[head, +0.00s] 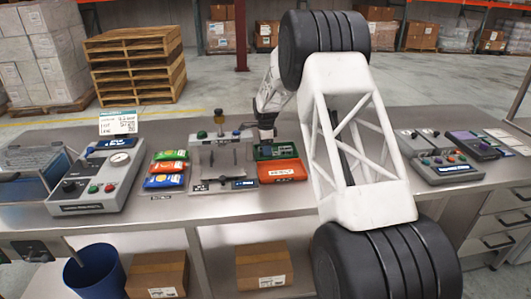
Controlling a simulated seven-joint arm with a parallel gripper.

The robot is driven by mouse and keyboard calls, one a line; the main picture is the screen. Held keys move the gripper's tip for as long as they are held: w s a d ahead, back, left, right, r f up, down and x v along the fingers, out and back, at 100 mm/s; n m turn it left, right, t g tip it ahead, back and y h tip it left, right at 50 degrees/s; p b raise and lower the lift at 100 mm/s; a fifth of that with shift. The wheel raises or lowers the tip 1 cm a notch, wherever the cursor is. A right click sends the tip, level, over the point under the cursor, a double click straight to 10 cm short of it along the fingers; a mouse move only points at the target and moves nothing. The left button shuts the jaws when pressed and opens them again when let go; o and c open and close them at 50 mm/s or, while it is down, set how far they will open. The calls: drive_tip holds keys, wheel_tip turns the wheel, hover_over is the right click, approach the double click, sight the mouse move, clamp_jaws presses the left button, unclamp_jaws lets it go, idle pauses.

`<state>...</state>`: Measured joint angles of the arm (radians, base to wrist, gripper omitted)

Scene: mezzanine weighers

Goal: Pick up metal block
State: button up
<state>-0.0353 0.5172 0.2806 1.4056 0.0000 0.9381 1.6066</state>
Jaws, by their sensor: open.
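My gripper (266,132) is small and dark at the end of my white arm, over the back of the green and red trays. Its jaws are open, and I see nothing held between them. I cannot pick out the metal block with certainty. A grey weighing fixture (205,186) stands just left of my gripper, with a few small upright pieces on it. My gripper and arm hide part of the bench behind the trays.
A green tray (262,153) and a red tray (283,170) sit below my gripper. Colourful packets (165,181) and a grey control box (97,190) stand left. Control panels (447,171) stand right. The steel bench front (150,222) is mostly clear.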

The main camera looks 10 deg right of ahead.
drive_tip(key=shift+f, duration=0.95)
drive_tip(key=c, duration=1.1)
